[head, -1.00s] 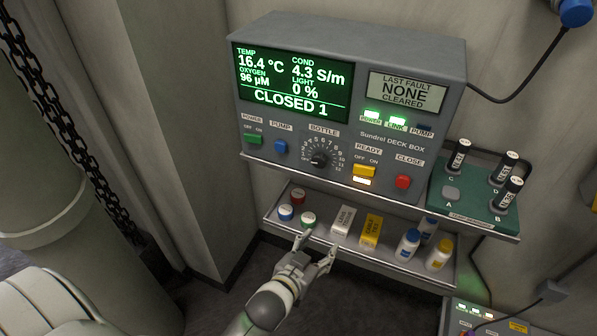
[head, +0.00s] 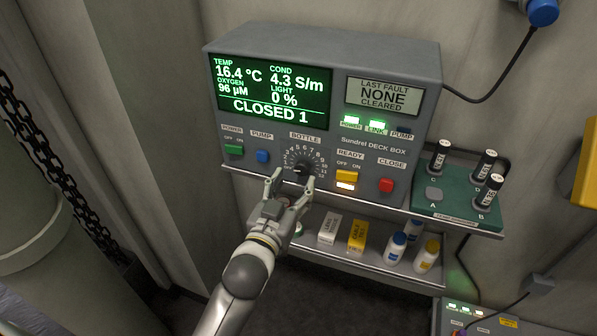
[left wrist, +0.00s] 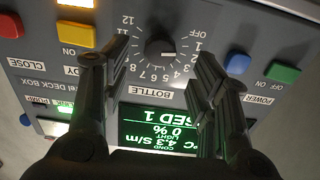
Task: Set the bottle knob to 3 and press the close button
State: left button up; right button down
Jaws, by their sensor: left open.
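The bottle knob (head: 302,168) is a black dial on the grey deck box (head: 430,75), inside a ring of numbers. The screen (head: 270,92) reads CLOSED 1. The red close button (head: 386,185) is on the panel's right; the left wrist view shows it at the upper left (left wrist: 10,25). My left gripper (head: 294,179) is open, its fingers either side of the knob with gaps between. Contact is not visible. My right gripper is out of view.
The yellow ready switch (head: 347,175) is between knob and close button. The blue pump button (head: 262,156) and green power switch (head: 233,149) are left of the knob. A shelf below holds boxes and bottles (head: 396,247). A green tray (head: 460,207) with vials is at right.

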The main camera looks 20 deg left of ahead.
aim_at(301, 171)
pick_arm(q)
jog(key=shift+w, duration=2.05)
jog(key=shift+d, duration=0.1)
jog(key=c, duration=1.1)
jog(key=shift+o, duration=0.2)
jog(key=shift+p, duration=0.3)
jog(key=m+p, duration=0.2)
jog(key=m, duration=0.1)
jog(key=shift+r+m, duration=0.1)
jog(key=shift+m, duration=0.2)
jog(key=shift+m+p, duration=0.6)
jog(key=shift+m, duration=1.5)
